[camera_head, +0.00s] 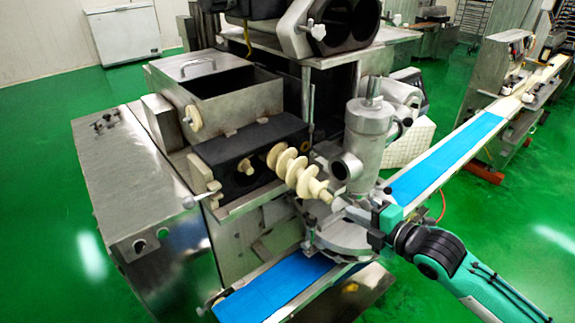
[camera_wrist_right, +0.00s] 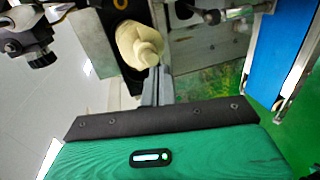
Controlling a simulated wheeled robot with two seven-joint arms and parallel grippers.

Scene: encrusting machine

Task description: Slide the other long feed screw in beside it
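A cream long feed screw (camera_head: 294,170) juts from near the front of the black block (camera_head: 222,172), its outer end toward the lower right. Its inner end is at the block's face; how deep it sits cannot be told. My right gripper (camera_head: 338,197) is at its outer shaft end, with fingers close together on it. In the right wrist view the feed screw (camera_wrist_right: 138,45) shows end-on just beyond the fingers (camera_wrist_right: 157,88). A small cream round part (camera_head: 245,166) shows in the block's face left of the screw. My left gripper is out of view.
A metal hopper (camera_head: 225,95) stands above the block. A grey upright cylinder (camera_head: 368,135) stands close to the right of the screw. A blue conveyor belt (camera_head: 275,290) runs below, and a steel cabinet (camera_head: 130,180) is at the left.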

